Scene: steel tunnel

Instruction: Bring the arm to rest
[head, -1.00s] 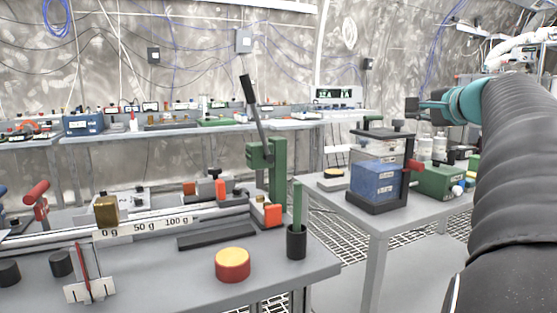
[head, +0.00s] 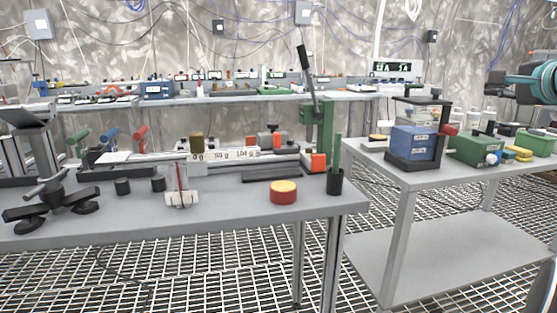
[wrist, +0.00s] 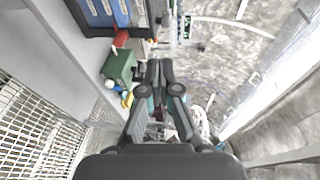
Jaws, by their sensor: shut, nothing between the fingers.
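My arm shows only at the right edge of the head view, where its teal wrist joint (head: 540,80) is in sight. My gripper (head: 492,86) is dark and points left, in the air above and behind the right-hand table. The wrist view shows its two fingers (wrist: 160,72) shut together with nothing between them. The rest of the arm lies outside the head view.
The right table (head: 408,178) bears a blue-drawer press (head: 414,146) and a green box (head: 476,150). The left table (head: 235,212) bears a balance beam (head: 222,155), a red-yellow puck (head: 284,192) and a green lever press (head: 318,122). Open grating floor (head: 190,270) lies in front.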

